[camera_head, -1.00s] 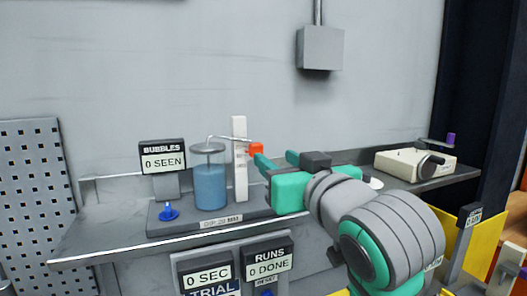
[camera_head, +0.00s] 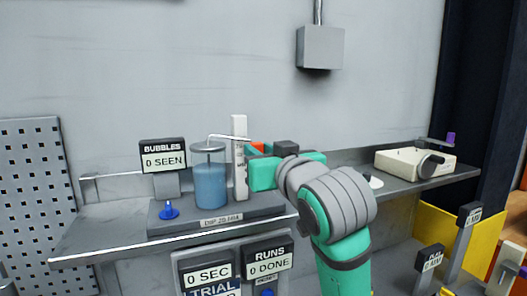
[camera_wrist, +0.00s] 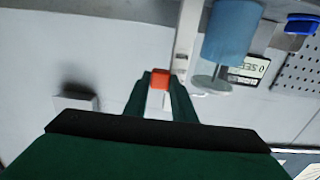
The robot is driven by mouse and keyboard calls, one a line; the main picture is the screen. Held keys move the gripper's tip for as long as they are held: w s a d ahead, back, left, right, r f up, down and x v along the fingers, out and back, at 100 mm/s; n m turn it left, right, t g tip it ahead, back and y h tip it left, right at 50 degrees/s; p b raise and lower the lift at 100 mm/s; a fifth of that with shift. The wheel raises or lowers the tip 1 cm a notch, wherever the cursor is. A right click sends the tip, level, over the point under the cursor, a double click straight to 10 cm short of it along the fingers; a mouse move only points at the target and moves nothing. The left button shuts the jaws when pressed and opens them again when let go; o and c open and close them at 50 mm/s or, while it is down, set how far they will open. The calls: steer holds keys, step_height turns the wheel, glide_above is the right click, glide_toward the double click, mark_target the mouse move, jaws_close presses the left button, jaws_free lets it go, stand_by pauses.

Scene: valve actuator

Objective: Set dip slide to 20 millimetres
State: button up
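The dip slide is a white upright scale (camera_head: 240,150) just right of the blue-filled jar (camera_head: 210,185). Its orange knob (camera_head: 257,146) is partly hidden behind my gripper in the head view. In the wrist view the orange knob (camera_wrist: 160,78) sits between my fingertips, with no clear gap on either side. My gripper (camera_head: 262,148) looks shut on it. A bent tube (camera_head: 228,137) runs from the slide into the jar. A small label (camera_head: 222,220) on the front of the base begins "DIP"; its number is too blurred to be sure of.
A bubbles sign (camera_head: 163,157) reads 0 SEEN, left of the jar. A blue button (camera_head: 168,211) stands before it. A runs display (camera_head: 268,265) reads 0 DONE below the shelf. A cream box with a crank (camera_head: 415,163) stands on the right shelf.

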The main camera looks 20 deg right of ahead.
steer(key=shift+s+r, duration=0.1)
steer(key=shift+r, duration=0.6)
jaws_close()
steer(key=o, duration=1)
jaws_free()
steer(key=shift+s+a+r, duration=0.1)
steer(key=shift+s, duration=0.1)
steer(key=shift+w, duration=0.1)
steer(key=s, duration=1.1)
steer(key=shift+d, duration=0.3)
steer(key=shift+w, duration=0.1)
steer(key=shift+d, duration=0.15)
